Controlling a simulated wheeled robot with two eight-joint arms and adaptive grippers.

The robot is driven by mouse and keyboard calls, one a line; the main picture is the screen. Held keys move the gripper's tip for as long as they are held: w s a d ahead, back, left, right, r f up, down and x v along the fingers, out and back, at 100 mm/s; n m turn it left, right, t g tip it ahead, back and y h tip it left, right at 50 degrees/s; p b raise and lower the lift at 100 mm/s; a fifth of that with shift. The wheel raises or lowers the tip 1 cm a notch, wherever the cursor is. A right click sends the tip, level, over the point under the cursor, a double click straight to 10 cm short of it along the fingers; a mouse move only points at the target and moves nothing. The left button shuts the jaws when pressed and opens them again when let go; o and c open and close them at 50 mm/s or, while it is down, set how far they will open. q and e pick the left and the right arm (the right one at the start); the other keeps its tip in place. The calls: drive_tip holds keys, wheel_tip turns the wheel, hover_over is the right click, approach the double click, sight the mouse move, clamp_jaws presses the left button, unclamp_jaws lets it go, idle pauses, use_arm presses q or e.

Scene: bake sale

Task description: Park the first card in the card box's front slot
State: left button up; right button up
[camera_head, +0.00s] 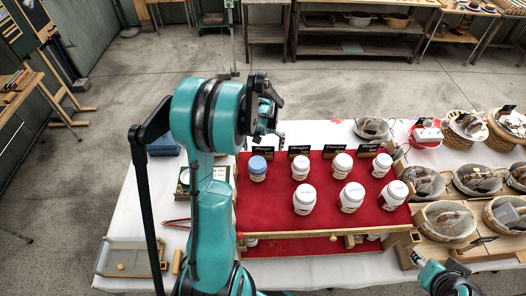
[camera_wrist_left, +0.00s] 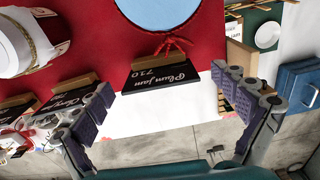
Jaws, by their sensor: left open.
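In the left wrist view a black card lettered "Plum jam 710" (camera_wrist_left: 160,74) stands at the red stand's edge against a small wooden holder. My left gripper (camera_wrist_left: 165,100) is open, with one finger on either side of the card and apart from it. In the head view the left gripper (camera_head: 272,128) hangs above the back left corner of the stand, by the first card (camera_head: 262,152). I cannot clearly make out the card box; a small box with green and white parts (camera_head: 184,180) stands left of the stand. My right arm's end (camera_head: 430,270) shows only partly at lower right.
The red stand (camera_head: 275,218) holds several white-lidded jars and a blue-lidded jar (camera_head: 257,168). Other black cards (camera_head: 299,151) line its back edge. Baskets (camera_head: 447,221) crowd the right. A blue box (camera_head: 163,146) lies at left. White cloth (camera_head: 146,212) is partly clear at left.

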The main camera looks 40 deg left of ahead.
use_arm(q)
drive_tip(key=c, duration=0.9)
